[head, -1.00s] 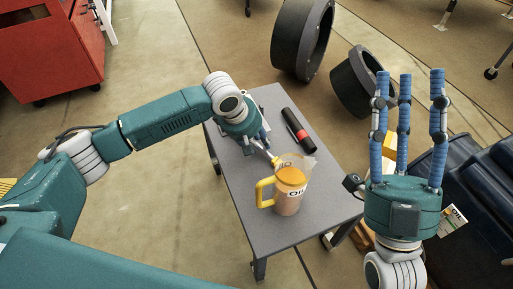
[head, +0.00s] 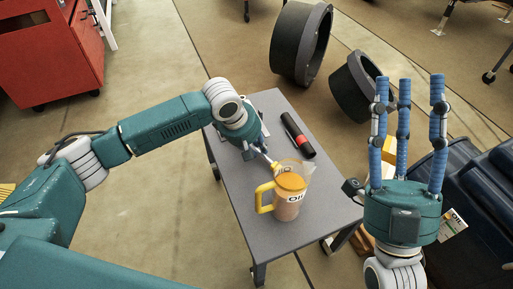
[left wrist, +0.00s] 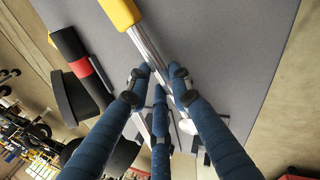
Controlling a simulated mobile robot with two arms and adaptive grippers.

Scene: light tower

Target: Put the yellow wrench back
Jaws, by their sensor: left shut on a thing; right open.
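The yellow wrench (left wrist: 122,12) shows in the left wrist view as a yellow end on a silver shaft. My left gripper (left wrist: 158,82) is shut on the shaft, with its blue fingers around it. In the head view my left gripper (head: 258,147) is low over the grey table, just behind the oil jug, and the wrench's silver shaft points toward the jug. The wrench's far end is hidden by the fingers. My right gripper (head: 408,95) is open and empty, fingers pointing up, right of the table.
A grey table (head: 240,190) carries the oil jug (head: 289,197) with a yellow handle and a black-and-red cylinder (head: 298,135). Thin metal pieces lie near my left fingers. Dark round tubs (head: 300,45) stand behind, a red cabinet (head: 50,50) at far left, dark bins at right.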

